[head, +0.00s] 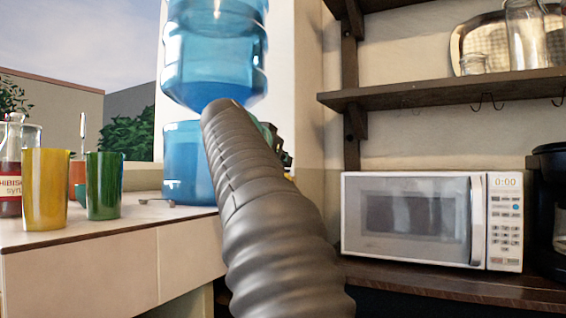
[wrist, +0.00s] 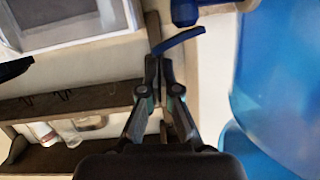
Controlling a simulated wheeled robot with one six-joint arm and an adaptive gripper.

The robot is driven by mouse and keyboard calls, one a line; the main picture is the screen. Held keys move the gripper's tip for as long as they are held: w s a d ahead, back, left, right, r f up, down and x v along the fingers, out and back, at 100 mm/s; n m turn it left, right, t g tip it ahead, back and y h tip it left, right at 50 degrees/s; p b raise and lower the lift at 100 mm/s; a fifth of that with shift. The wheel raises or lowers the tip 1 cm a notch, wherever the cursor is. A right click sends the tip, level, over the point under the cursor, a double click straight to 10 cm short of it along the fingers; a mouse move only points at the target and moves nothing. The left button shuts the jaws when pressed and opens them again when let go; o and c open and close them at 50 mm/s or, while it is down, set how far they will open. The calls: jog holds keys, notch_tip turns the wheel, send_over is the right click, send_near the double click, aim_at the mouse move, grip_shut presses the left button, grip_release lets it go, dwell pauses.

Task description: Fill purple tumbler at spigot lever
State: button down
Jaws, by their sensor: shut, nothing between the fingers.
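The water dispenser (head: 214,60) has a blue bottle above a blue base on the counter at centre left. In the wrist view its blue body (wrist: 275,85) fills the right side. A dark blue spigot (wrist: 185,12) shows at the top, with a thin blue lever (wrist: 180,40) slanting below it. My gripper (wrist: 158,62) is shut and empty, its fingertips right by the lever's lower end. I cannot tell whether they touch. In the head view my arm hides the spigot and most of my gripper. I see no purple tumbler in either view.
A yellow tumbler (head: 45,188), a green tumbler (head: 104,185) and a syrup bottle (head: 10,165) stand on the left counter (head: 100,255). A microwave (head: 430,220) sits at right, below a wall shelf (head: 440,90) with glassware. A dark coffee maker (head: 549,205) is at far right.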

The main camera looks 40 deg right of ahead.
jog(key=r+v, duration=0.1)
jog(key=v, duration=0.9)
jog(key=shift+r, duration=0.35)
jog(key=shift+s, duration=0.1)
dwell(1.0)
jog(key=s+a+f+n+y, duration=0.1)
jog(key=a+f+n+y, duration=0.2)
jog(key=f, duration=0.5)
jog(key=s+a+f+n+t+y, duration=0.1)
jog(key=a+f+n+y, duration=0.2)
jog(key=f, duration=0.5)
jog(key=s+a+f+n+y, duration=0.2)
jog(key=a+f+n, duration=0.2)
jog(key=f, duration=0.4)
jog(key=s+a+f+n+y, duration=0.1)
jog(key=s+a+f, duration=0.3)
jog(key=f, duration=0.5)
jog(key=s+a+f+n+g+y, duration=0.1)
jog(key=s+a+f+n+y, duration=0.1)
jog(key=f, duration=0.6)
jog(key=s+a+f+n+y, duration=0.1)
jog(key=s+a+f+y, duration=0.1)
jog(key=s+a+f, duration=0.3)
notch_tip(320, 180, down, 5)
jog(key=shift+s+a+r+n+g+y+p, duration=0.2)
jog(key=shift+s+a+n+g+y+p, duration=0.15)
jog(key=shift+s, duration=0.65)
